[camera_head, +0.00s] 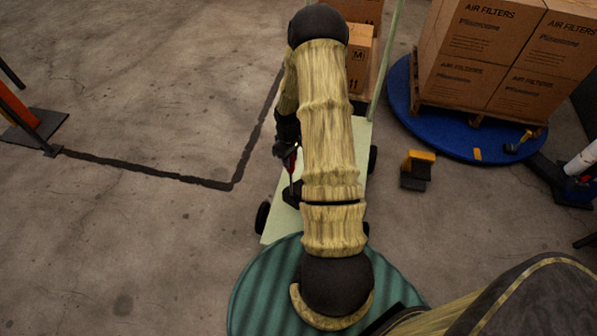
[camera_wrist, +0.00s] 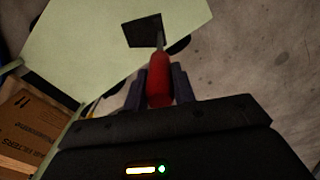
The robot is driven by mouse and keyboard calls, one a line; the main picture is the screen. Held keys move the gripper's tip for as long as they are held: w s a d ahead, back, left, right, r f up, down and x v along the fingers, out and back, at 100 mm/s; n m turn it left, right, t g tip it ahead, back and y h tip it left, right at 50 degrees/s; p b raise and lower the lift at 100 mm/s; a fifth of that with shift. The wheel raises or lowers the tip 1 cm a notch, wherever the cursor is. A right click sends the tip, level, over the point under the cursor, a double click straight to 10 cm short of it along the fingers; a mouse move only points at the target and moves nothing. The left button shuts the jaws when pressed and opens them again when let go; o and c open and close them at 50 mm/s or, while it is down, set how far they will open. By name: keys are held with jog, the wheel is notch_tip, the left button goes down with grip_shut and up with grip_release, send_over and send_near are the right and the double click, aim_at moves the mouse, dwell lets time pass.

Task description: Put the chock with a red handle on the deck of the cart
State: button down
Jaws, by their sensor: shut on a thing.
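The chock's red handle (camera_wrist: 159,80) is between the two dark fingers of my gripper (camera_wrist: 160,88) in the wrist view, and the fingers are shut on it. The chock's black body (camera_wrist: 144,30) shows past the handle, over the pale green deck of the cart (camera_wrist: 95,28). In the head view, the red handle (camera_head: 291,160) hangs below my gripper (camera_head: 288,148), with the dark chock body (camera_head: 291,194) under it, over the near part of the deck (camera_head: 279,219). I cannot tell whether the chock touches the deck. My arm hides much of the cart.
Cardboard boxes (camera_head: 361,52) stand on the far end of the cart. A blue round platform (camera_head: 399,98) with a pallet of filter boxes (camera_head: 484,45) is at the right. A yellow and black chock (camera_head: 417,169) lies on the floor right of the cart. A teal ribbed round thing (camera_head: 262,290) is at the near end.

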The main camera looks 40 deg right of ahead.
aim_at(291, 169)
jog(key=shift+w+f, duration=0.1)
jog(key=shift+f, duration=1.25)
jog(key=shift+f+b, duration=0.5)
jog(key=shift+f, duration=1.5)
jog(key=c, duration=1.1)
grip_release()
jog(key=shift+c, duration=0.2)
notch_tip(291, 169, up, 12)
jog(key=shift+r+p, duration=0.15)
jog(key=shift+p, duration=0.95)
